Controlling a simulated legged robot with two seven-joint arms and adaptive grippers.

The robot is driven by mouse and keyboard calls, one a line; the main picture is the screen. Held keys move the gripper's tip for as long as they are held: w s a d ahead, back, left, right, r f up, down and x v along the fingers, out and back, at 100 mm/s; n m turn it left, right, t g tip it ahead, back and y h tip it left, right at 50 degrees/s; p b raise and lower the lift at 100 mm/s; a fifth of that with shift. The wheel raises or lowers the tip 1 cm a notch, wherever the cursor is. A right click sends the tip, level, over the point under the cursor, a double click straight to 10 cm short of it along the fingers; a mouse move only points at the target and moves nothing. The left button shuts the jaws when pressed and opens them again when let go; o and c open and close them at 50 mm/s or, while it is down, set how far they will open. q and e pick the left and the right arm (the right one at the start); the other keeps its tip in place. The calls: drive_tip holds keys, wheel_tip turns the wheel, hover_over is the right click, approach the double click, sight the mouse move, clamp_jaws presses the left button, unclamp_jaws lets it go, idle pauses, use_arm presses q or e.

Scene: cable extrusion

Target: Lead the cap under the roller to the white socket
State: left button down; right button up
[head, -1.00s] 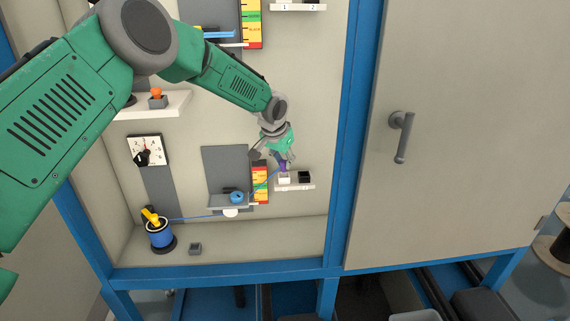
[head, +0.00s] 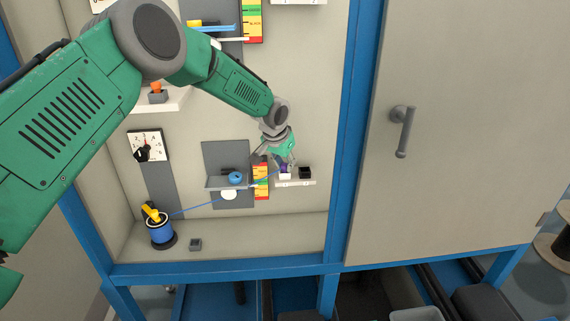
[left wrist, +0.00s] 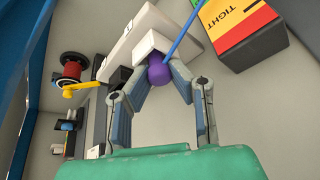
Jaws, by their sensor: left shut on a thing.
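The left gripper (head: 284,164) is shut on the purple cap (head: 286,168), at the white socket (head: 285,175) on the small white ledge. In the left wrist view the fingers hold the purple cap (left wrist: 158,75) against the white socket (left wrist: 150,44); I cannot tell how deep it sits. A blue cable (head: 197,208) runs from the blue spool (head: 160,231) past the white roller (head: 229,195) to the cap. The roller hangs below a grey shelf with a blue knob (head: 235,178). Whether the cable is under or behind the roller is unclear. My right gripper is not in view.
A black socket (head: 305,172) stands right of the white one. A coloured scale (head: 261,181) is beside the shelf. A dial (head: 145,146) and a small grey block (head: 195,244) are at left. A blue post (head: 355,140) and closed door (head: 455,130) bound the right.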

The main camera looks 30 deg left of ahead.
use_arm(q)
drive_tip(key=shift+f, duration=0.1)
drive_tip(key=c, duration=1.4)
unclamp_jaws()
drive_tip(key=shift+o, duration=0.2)
drive_tip(key=shift+s+r, duration=0.1)
drive_tip(key=shift+r, duration=0.15)
drive_tip(key=v, duration=1.1)
drive_tip(key=shift+r, duration=0.15)
drive_tip(key=o, duration=1)
drive_tip(key=shift+o, duration=0.2)
drive_tip(key=shift+r, duration=0.1)
